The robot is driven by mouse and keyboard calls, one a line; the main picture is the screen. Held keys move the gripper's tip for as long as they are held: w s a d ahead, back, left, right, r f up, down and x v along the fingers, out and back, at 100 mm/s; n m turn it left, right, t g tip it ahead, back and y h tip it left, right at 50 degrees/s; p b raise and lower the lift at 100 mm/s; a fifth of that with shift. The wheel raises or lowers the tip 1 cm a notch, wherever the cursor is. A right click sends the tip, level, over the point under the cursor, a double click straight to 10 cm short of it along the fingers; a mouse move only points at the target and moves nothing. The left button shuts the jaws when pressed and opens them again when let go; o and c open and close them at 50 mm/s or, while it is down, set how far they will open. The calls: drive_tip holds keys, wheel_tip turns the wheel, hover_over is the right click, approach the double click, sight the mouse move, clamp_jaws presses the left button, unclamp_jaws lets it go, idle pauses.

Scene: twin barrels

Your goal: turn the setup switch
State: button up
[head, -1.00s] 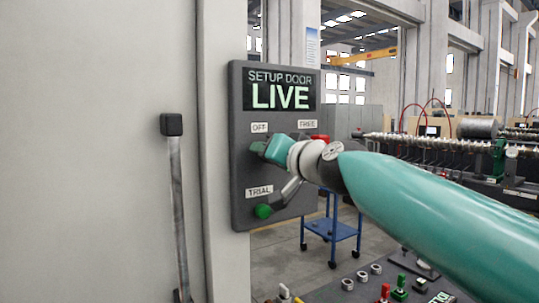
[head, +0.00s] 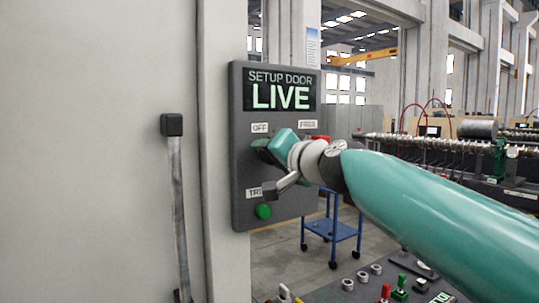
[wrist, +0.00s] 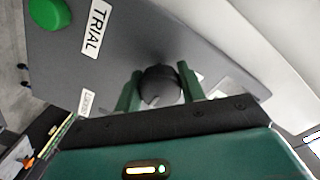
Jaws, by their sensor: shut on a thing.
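The setup switch is a round black knob (wrist: 160,86) on a dark grey panel (head: 241,92). My gripper (wrist: 160,84) has its two green fingers on either side of the knob and is shut on it. In the head view my gripper (head: 262,147) is against the panel below the OFF label (head: 261,128), and it hides the knob there. The panel's display (head: 279,90) reads SETUP DOOR LIVE.
A green button (head: 263,211) is below the TRIAL label (head: 254,193), which my wrist partly covers. A blue cart (head: 333,229) and a bench with small parts (head: 376,269) are beyond.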

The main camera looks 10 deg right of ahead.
drive_tip(key=o, duration=1)
drive_tip(key=shift+s, duration=0.1)
drive_tip(key=shift+c, duration=0.2)
drive_tip(key=v, duration=1.3)
drive_tip(key=shift+s+d, duration=0.15)
drive_tip(key=shift+s, duration=0.1)
drive_tip(key=s+a+f+n+g+h, duration=0.1)
drive_tip(key=s+a+f+n+g, duration=0.15)
drive_tip(key=f, duration=0.75)
drive_tip(key=s+a+f+n+g+h, duration=0.1)
drive_tip(key=s+a+f+g, duration=0.15)
drive_tip(key=f, duration=0.75)
drive_tip(key=s+f+n+g+h, duration=0.1)
drive_tip(key=s+f+g, duration=0.2)
drive_tip(key=f, duration=0.5)
drive_tip(key=s+f+n+g+h, duration=0.1)
drive_tip(key=s+f+g+h, duration=0.1)
drive_tip(key=s+f, duration=0.3)
wheel_tip(320, 180, down, 5)
drive_tip(key=shift+s+d+r+g, duration=0.15)
drive_tip(key=shift+d+r+g, duration=0.1)
drive_tip(key=shift+d+g, duration=0.3)
